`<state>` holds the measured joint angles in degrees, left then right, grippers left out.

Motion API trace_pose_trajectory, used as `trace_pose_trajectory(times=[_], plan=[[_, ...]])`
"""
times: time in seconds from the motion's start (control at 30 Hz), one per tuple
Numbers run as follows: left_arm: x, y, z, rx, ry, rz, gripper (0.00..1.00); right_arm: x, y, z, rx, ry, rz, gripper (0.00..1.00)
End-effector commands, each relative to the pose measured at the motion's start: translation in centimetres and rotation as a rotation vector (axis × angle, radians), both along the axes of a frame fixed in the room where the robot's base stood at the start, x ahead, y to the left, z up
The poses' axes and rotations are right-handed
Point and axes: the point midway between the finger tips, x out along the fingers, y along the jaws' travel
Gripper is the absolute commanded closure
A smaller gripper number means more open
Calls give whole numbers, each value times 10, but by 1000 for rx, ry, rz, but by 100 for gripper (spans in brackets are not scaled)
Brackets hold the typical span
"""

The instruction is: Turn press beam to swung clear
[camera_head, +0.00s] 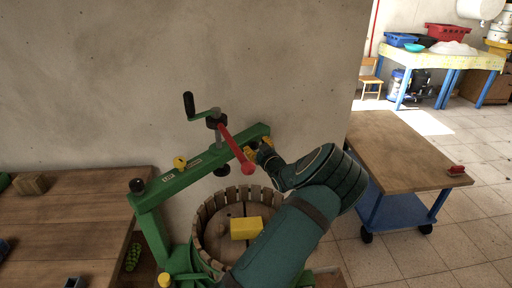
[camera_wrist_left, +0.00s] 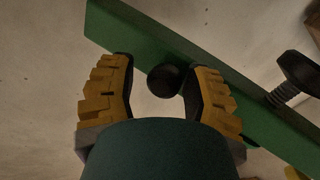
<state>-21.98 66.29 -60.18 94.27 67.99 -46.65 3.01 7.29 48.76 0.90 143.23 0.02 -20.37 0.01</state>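The green press beam (camera_head: 200,166) spans above a slatted round wooden basket (camera_head: 206,212). Its left end meets a green upright post (camera_head: 155,235). A black ball knob (camera_wrist_left: 164,80) sits on the beam's free end, and the beam also shows in the left wrist view (camera_wrist_left: 220,75). My left gripper (camera_head: 256,150) is at that end. Its yellow-padded fingers (camera_wrist_left: 160,95) are apart on either side of the knob, with a visible gap at the left finger. My forearm hides part of the basket's right side. My right gripper is not in view.
A screw with a black crank handle (camera_head: 189,105) and a red lever (camera_head: 235,150) rises through the beam. A yellow block (camera_head: 246,228) lies in the basket. A wooden table (camera_head: 60,215) stands left, a blue-framed cart (camera_head: 405,150) right. A wall (camera_head: 130,70) is behind.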

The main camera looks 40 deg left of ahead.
Motion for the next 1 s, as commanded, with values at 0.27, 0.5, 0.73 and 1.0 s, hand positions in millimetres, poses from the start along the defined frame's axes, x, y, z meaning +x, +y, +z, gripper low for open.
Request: trace_pose_trajectory(times=[0.27,0.5,0.73,1.0], plan=[[-3,4,0,1,1,9,37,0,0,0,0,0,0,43],[-7,-3,0,1,-1,11,37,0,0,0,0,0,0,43],[-23,-41,0,0,0,5,37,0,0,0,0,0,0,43],[-45,-88,0,-1,2,2,37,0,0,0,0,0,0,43]])
